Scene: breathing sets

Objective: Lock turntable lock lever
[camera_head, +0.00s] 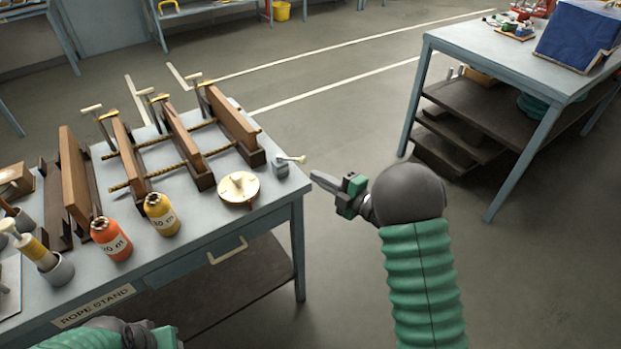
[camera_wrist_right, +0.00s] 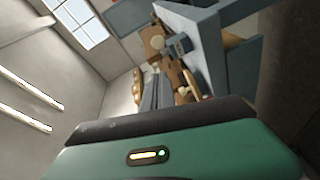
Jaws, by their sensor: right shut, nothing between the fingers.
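A round cream turntable (camera_head: 238,187) with a gold rim and a small raised centre lies near the right front corner of the blue-grey table. I take this to be the lock lever. My right gripper (camera_head: 316,178) is shut and empty, just right of the block and apart from it, off the table edge. In the right wrist view, its grey fingers (camera_wrist_right: 158,92) point towards the table. My left gripper (camera_head: 150,337) shows only partly at the bottom left; its fingertips are hidden.
The table (camera_head: 215,225) also holds wooden rails on threaded rods (camera_head: 180,135), an orange bottle (camera_head: 111,238), a yellow bottle (camera_head: 161,214) and a grey cup with a yellow-banded tool (camera_head: 57,268). A drawer handle (camera_head: 228,251) sticks out in front. Another table (camera_head: 500,60) stands at right, beyond open floor.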

